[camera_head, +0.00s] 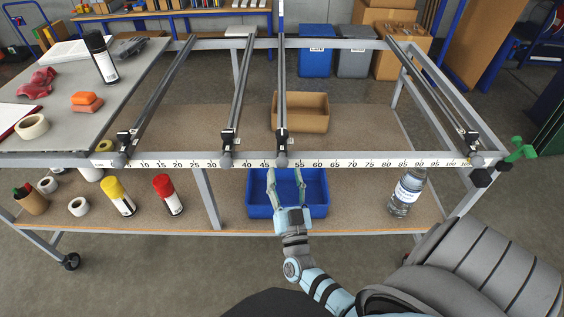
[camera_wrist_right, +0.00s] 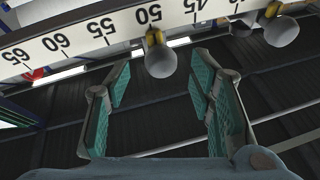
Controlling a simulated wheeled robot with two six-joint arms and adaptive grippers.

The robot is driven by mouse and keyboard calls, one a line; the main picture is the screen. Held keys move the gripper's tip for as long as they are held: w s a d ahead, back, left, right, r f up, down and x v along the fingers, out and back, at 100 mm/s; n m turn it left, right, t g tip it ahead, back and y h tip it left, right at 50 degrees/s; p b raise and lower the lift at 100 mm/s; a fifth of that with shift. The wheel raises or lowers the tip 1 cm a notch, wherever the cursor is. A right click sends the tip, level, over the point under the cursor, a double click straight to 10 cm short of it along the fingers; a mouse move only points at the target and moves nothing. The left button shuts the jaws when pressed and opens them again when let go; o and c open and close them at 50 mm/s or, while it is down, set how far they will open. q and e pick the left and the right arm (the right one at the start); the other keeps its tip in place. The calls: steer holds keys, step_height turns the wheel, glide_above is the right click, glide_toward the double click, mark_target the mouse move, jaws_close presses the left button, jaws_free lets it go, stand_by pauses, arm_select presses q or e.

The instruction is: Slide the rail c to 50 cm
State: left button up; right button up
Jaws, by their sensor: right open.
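Several dark rails cross the frame from back to front, each with a grey knob at a numbered scale strip (camera_head: 340,162). No letters are readable on them. Counting from the left, the third rail (camera_head: 282,90) has its knob (camera_head: 281,160) at about the 50 mark, between 45 and 55. In the right wrist view this knob (camera_wrist_right: 160,60) hangs by the upside-down 50. My right gripper (camera_head: 287,178) is open and empty just below and in front of that knob. In the wrist view the fingers (camera_wrist_right: 163,85) stand to either side of it, with visible gaps. My left gripper is not in view.
The second rail's knob (camera_head: 226,160) is near 35, left of my gripper. A blue bin (camera_head: 258,211) on the lower shelf lies behind my gripper. A bottle (camera_head: 407,190) stands to the right, and spray cans (camera_head: 167,195) to the left.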

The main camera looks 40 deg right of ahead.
steer(key=v, duration=0.7)
steer(key=shift+a, duration=0.1)
steer(key=s+a+f+n+g+y, duration=0.1)
steer(key=a+f+n+g+y, duration=0.2)
steer(key=f, duration=0.6)
steer(key=s+a+f+n+g+y, duration=0.1)
steer(key=f+n+y, duration=0.1)
steer(key=f+y, duration=0.45)
steer(key=s+a+f+n+g, duration=0.1)
steer(key=s+f+g, duration=0.3)
steer(key=s+f, duration=0.3)
steer(key=s+f+n+g, duration=0.1)
steer(key=s+f+g, duration=0.3)
steer(key=f, duration=0.6)
steer(key=s+d+f+g, duration=0.1)
steer(key=s+f+g, duration=0.2)
steer(key=s, duration=0.6)
steer(key=s+d+f+n+g, duration=0.1)
steer(key=s+f+g, duration=0.2)
steer(key=s, duration=0.7)
steer(key=shift+s+f+g, duration=0.25)
steer(key=shift+f+g, duration=0.05)
steer(key=shift+f, duration=0.15)
